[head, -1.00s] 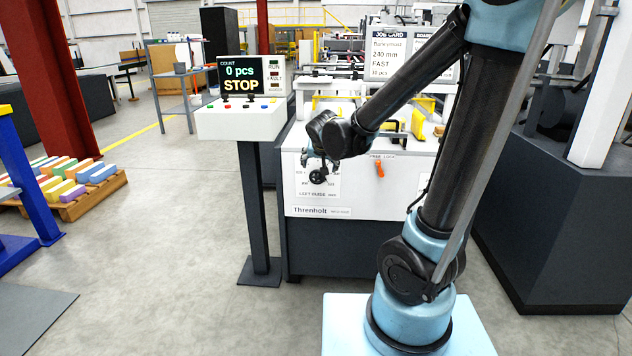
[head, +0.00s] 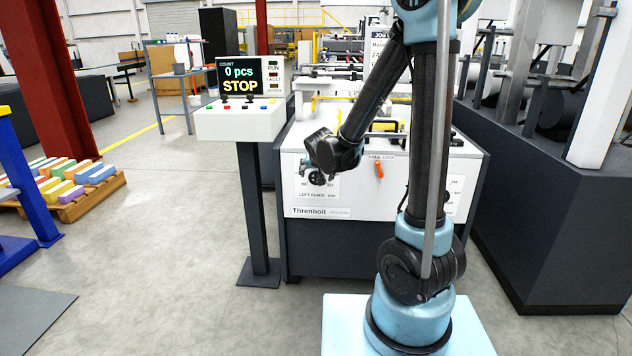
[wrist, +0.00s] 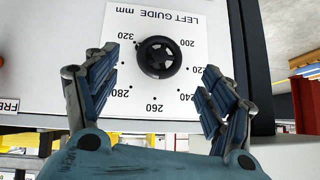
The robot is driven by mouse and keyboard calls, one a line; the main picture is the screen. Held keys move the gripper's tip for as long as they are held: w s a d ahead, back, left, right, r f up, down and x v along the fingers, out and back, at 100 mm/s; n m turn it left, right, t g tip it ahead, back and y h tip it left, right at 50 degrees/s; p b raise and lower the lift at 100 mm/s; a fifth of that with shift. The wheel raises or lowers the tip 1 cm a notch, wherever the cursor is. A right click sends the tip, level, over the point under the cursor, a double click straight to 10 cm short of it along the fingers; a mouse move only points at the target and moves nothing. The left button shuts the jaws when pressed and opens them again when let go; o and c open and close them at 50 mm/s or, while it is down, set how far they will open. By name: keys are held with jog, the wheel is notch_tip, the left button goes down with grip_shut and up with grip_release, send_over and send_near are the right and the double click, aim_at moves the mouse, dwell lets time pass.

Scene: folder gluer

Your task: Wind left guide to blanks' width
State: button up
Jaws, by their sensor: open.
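The left guide handwheel (wrist: 159,57), a black round knob with spokes, sits on a white dial plate (wrist: 185,20) marked "LEFT GUIDE mm". Numbers from 200 to 320 curve around it; the 300 mark is hidden by a finger. In the wrist view my gripper (wrist: 160,82) is open, with a finger on each side of the wheel and nothing held. Contact with the wheel cannot be told. In the head view my gripper (head: 318,160) is just above the handwheel (head: 317,179) at the machine's front panel. The job card (head: 378,45) is mostly hidden by my arm.
An orange lever (head: 379,170) is right of the dial on the same panel. A control box (head: 240,121) on a post stands to the left, its screen (head: 240,79) reading STOP and 0 pcs. A dark machine base (head: 550,200) bounds the right side.

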aim_at(316, 177)
jog(key=shift+x, duration=3.95)
jog(key=c, duration=1.1)
jog(key=shift+a, duration=0.15)
